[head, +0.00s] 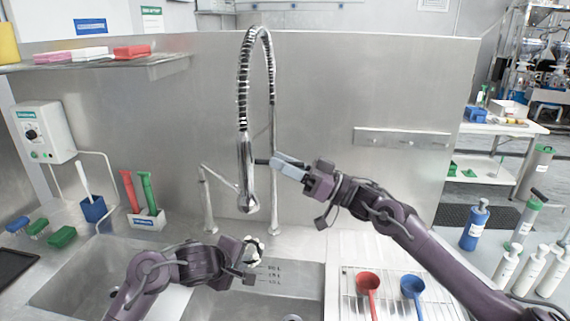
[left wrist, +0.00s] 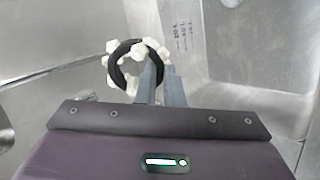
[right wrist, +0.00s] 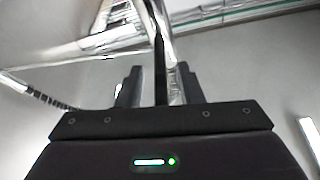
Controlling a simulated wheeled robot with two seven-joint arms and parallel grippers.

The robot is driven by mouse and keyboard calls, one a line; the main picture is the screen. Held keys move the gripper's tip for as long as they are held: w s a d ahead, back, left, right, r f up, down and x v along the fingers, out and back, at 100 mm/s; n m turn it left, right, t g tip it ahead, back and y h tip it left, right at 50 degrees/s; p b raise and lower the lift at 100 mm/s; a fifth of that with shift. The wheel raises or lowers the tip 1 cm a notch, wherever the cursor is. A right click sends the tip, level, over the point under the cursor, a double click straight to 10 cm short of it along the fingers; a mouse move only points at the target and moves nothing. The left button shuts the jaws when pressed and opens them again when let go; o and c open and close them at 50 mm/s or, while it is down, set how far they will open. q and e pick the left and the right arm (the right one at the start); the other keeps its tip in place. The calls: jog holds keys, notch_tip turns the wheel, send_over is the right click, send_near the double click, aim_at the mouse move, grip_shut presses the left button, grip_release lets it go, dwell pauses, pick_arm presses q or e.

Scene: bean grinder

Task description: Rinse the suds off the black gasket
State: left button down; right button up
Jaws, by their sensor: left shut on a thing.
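The black gasket (left wrist: 118,77) is a ring dotted with white suds clumps. My left gripper (left wrist: 160,82) is shut on the gasket's right side and holds it over the sink basin. In the head view the gasket (head: 257,249) is small, at the tip of my left gripper (head: 250,262). The metal sprayer head (head: 247,188) hangs from a coiled spring hose, above and left of the gasket. My right gripper (head: 278,164) is beside the sprayer. In the right wrist view its fingers (right wrist: 158,88) are apart, with the black lever (right wrist: 160,60) between them. I see no water running.
A second spout (head: 208,205) stands left of the sprayer. A rack (head: 395,306) with a red scoop (head: 368,283) and a blue scoop (head: 412,288) lies right of the sink. Brushes (head: 62,237) and a brush holder (head: 148,219) stand at the left. The basin (head: 110,260) looks empty.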

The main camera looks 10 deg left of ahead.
jog(key=shift+c, duration=0.2)
grip_shut()
jog(key=shift+f+y, duration=0.5)
jog(key=shift+y, duration=0.4)
jog(key=shift+o, duration=0.2)
grip_release()
